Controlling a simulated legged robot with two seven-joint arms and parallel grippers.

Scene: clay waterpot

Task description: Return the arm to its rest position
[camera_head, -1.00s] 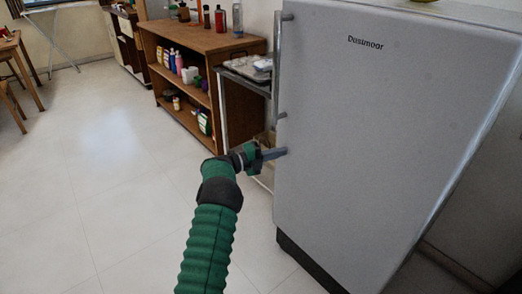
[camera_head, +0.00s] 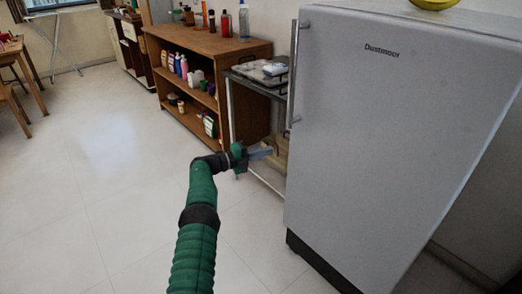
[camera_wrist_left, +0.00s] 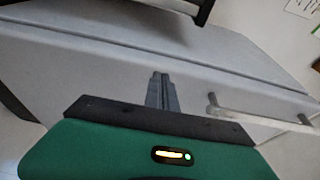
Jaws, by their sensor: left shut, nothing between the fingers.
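My left arm in green sleeving reaches up from the bottom of the head view. Its left gripper (camera_head: 262,154) is shut and empty, to the left of the grey fridge (camera_head: 385,130) and in front of the low metal rack. In the left wrist view the shut fingers (camera_wrist_left: 161,90) point toward a pale grey surface, with a metal bar handle (camera_wrist_left: 260,117) to their right. I cannot tell from this view whether they touch it. No clay waterpot shows clearly. My right gripper is not in view.
The fridge has a vertical handle (camera_head: 295,72) on its left edge and a yellow thing (camera_head: 432,4) on top. A metal rack (camera_head: 232,112) and a wooden shelf (camera_head: 175,98) with bottles stand behind my gripper. The tiled floor (camera_head: 95,170) at left is open.

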